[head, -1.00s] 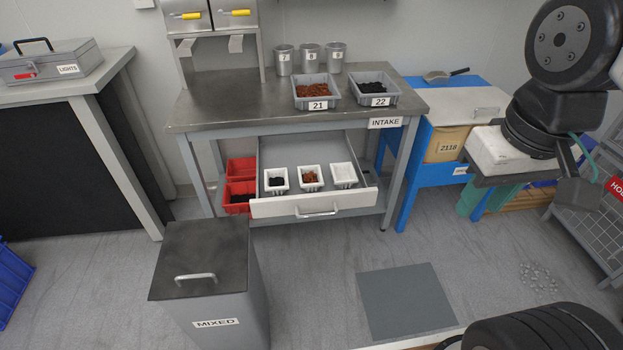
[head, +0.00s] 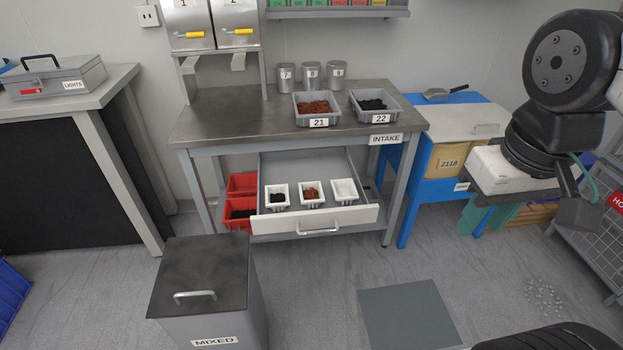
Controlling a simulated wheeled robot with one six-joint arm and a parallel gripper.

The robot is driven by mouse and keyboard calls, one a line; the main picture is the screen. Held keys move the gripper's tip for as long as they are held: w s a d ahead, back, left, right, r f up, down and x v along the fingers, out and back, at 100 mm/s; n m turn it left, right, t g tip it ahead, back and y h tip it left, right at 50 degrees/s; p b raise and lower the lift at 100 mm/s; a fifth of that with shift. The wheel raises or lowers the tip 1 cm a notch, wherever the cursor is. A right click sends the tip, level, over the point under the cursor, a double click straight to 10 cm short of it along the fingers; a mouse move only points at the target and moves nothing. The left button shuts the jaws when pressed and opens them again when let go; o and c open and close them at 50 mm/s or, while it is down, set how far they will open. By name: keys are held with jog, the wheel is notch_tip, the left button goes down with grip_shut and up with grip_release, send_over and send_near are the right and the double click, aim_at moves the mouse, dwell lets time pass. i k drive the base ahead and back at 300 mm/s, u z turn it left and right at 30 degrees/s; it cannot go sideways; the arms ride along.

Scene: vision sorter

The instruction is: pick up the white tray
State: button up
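Three small white trays sit in a row in the open drawer (head: 275,222) below the steel bench. The left white tray (head: 278,205) holds black material and the middle white tray (head: 312,204) holds reddish-brown material. The right white tray (head: 344,199) shows only a pale inside; I cannot tell whether it is empty. My gripper (head: 535,205) is at the right, on the end of my arm, well apart from the drawer. Its fingertips are not clear, so I cannot tell whether it is open.
Grey bins 21 (head: 319,122) and 22 (head: 380,117) stand on the bench (head: 240,115). Red bins (head: 242,186) are left of the drawer. The MIXED bin (head: 200,270) stands in front at left. A blue bench (head: 412,200) is at right.

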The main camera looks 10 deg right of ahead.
aim_at(312, 193)
jog(key=z, duration=0.1)
jog(key=k, duration=0.4)
jog(key=u, duration=0.8)
jog(key=i, duration=1.15)
jog(key=z, duration=0.3)
